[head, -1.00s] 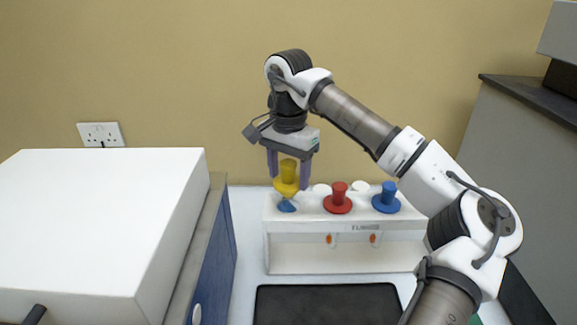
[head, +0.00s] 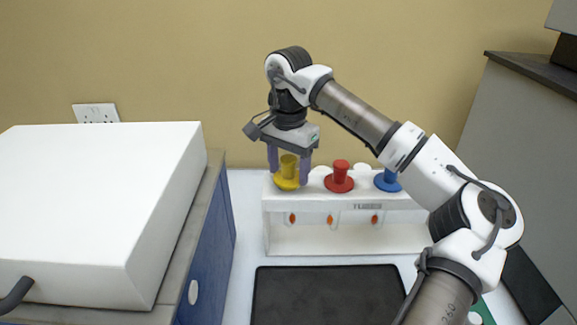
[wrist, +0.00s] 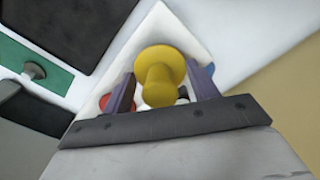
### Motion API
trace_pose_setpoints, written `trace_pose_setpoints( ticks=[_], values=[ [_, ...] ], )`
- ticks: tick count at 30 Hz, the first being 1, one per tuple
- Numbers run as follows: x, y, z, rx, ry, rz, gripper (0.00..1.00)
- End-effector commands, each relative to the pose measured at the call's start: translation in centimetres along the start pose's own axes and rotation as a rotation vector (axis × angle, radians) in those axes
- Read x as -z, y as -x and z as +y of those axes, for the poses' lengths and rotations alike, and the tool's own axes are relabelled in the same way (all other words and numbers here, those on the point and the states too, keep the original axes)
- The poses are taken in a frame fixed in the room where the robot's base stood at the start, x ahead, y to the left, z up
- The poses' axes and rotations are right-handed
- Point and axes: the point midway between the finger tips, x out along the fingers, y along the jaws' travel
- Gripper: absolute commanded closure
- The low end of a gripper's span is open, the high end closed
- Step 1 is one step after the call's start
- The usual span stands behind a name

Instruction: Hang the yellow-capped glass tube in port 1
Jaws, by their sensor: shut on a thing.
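The yellow-capped tube (head: 287,181) is upright at the left end of the white rack (head: 268,236), its cap flange at the level of the rack's top. An orange tip (head: 292,218) shows beneath it, under the rack's top ledge. My gripper (head: 288,174) points down with its purple fingers on either side of the yellow cap, shut on it. In the wrist view the yellow cap (wrist: 160,78) sits between my fingers (wrist: 160,95). The glass body is mostly hidden by the rack. I cannot read a port number.
A red-capped tube (head: 340,178) and a blue-capped tube (head: 388,181) stand in the rack to the right. A black mat (head: 325,295) lies in front. A large white box (head: 100,205) stands left and a grey cabinet (head: 520,150) right. My arm crosses the rack's right side.

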Motion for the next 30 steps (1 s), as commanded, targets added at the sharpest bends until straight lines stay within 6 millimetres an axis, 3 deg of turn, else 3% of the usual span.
trace_pose_setpoints(
  ticks=[24,25,30],
  values=[
    [-0.18,-0.8,0.01,0.0,0.0,0.0,0.82],
    [-0.17,-0.79,0.01,0.0,0.0,0.0,0.4],
    [-0.17,-0.8,0.01,0.0,0.0,0.0,0.18]
  ],
)
